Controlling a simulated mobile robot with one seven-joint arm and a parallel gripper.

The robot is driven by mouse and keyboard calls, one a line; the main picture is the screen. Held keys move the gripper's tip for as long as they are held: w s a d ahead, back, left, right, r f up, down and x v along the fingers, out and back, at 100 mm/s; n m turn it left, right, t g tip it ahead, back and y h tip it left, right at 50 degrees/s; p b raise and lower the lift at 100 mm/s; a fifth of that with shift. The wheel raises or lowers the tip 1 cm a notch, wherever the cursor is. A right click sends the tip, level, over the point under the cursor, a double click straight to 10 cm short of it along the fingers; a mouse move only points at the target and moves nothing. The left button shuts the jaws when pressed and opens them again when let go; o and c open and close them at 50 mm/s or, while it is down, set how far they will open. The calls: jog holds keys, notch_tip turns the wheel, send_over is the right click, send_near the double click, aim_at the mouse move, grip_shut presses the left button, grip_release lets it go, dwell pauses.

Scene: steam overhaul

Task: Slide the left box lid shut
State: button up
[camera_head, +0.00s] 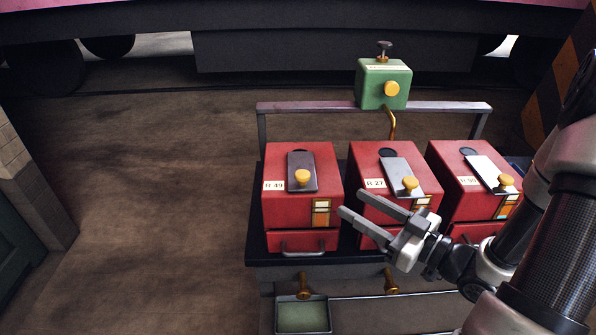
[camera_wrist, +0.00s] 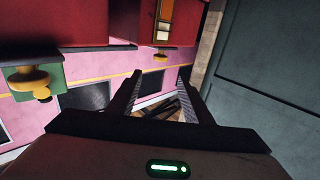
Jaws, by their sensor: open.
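The left box (camera_head: 280,209) is red, labelled R 49, and stands on a dark bench. Its lid (camera_head: 302,165) is a dark grey plate on the sloped top, with a yellow knob (camera_head: 302,177) near its front end.
The middle box (camera_head: 361,214), R 27, and the right box (camera_head: 442,190) have lids with dark openings behind them. A green box (camera_head: 376,89) stands above a rear rail (camera_head: 340,107). A green tray (camera_head: 302,316) lies below. The floor on the left is clear.

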aim_at(308, 177)
jog(key=b+x, duration=0.2)
jog(key=x, duration=1.4)
jog(key=shift+w+a, duration=0.15)
jog(key=shift+a, duration=0.1)
jog(key=shift+c, duration=0.3)
